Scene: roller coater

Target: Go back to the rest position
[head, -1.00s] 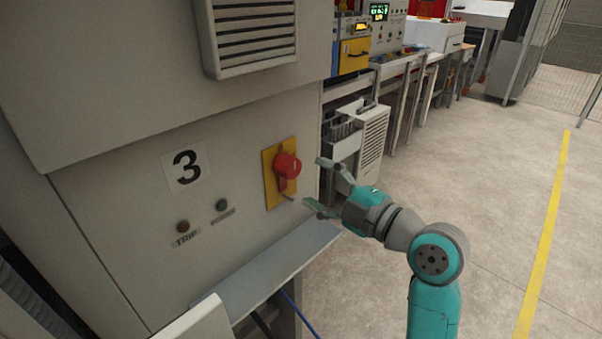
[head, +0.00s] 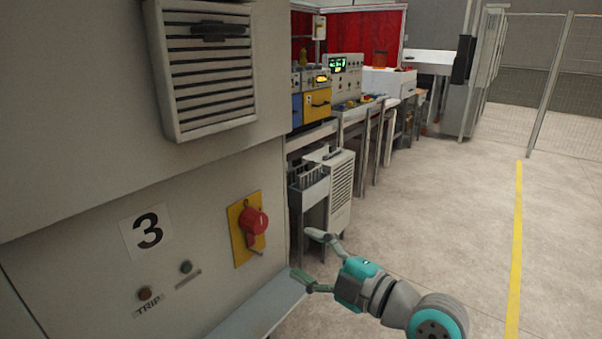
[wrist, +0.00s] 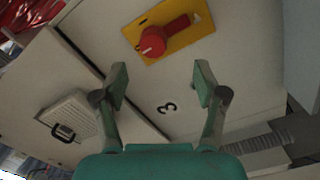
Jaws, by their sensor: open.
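My gripper (head: 312,262) is open and empty, low in the head view, to the right of and below the red rotary switch (head: 254,221) on its yellow plate (head: 238,250). It is apart from the switch. In the wrist view, the two fingers of my gripper (wrist: 160,85) are spread with nothing between them. The red switch (wrist: 153,42) shows beyond and above the fingertips there, on the yellow plate (wrist: 190,36). My teal and grey arm runs to the lower right in the head view.
The grey cabinet (head: 95,262) bears a "3" label (head: 148,232), two small buttons and a vent (head: 205,80). A ledge (head: 262,308) juts out below. Benches with instruments (head: 345,90) line the back. Open floor (head: 440,215) with a yellow line (head: 516,240) lies right.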

